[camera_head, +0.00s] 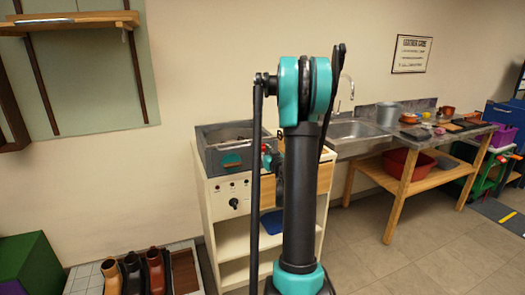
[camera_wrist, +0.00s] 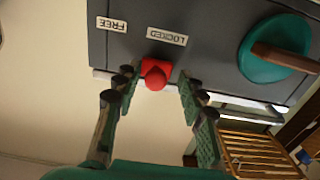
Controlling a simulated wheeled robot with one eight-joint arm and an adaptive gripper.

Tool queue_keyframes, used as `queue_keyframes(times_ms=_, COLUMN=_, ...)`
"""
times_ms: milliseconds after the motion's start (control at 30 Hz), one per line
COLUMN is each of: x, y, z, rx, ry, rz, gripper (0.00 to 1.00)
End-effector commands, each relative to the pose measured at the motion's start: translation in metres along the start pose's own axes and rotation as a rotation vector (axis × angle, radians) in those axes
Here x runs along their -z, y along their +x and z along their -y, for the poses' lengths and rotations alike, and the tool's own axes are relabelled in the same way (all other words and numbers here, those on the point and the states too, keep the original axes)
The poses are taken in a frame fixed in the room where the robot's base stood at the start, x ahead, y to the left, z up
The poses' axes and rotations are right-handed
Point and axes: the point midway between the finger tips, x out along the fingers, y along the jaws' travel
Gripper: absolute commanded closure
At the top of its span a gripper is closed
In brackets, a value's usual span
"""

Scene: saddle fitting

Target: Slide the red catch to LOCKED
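The red catch (camera_wrist: 156,72) has a rounded knob and sits at the edge of a dark grey panel (camera_wrist: 215,25) in the wrist view. It lies beside the LOCKED label (camera_wrist: 167,36), nearer to it than to the FREE label (camera_wrist: 97,24); both labels appear upside down. My gripper (camera_wrist: 158,84) is open, with one finger on each side of the catch and visible gaps between. Whether the catch is fully at LOCKED I cannot tell. In the head view my arm hides most of the catch and gripper.
A teal round part with a brown handle (camera_wrist: 282,60) is on the panel, right of the catch. The grey-topped unit (camera_head: 222,150) stands on a cream cabinet (camera_head: 229,226). A sink (camera_head: 357,131) and counter adjoin on the right. Boots (camera_head: 133,272) stand at the lower left.

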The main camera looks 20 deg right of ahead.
Motion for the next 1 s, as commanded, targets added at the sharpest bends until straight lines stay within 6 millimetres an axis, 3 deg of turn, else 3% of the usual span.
queue_keyframes(times_ms=533, x=0.000, y=-0.098, z=-0.001, rx=-0.003, ry=0.000, rz=0.000, gripper=0.61)
queue_keyframes(times_ms=700, x=0.000, y=-0.112, z=-0.001, rx=-0.002, ry=0.000, rz=0.000, gripper=0.61)
queue_keyframes(times_ms=1000, x=0.000, y=-0.115, z=0.000, rx=-0.001, ry=0.000, rz=0.000, gripper=0.61)
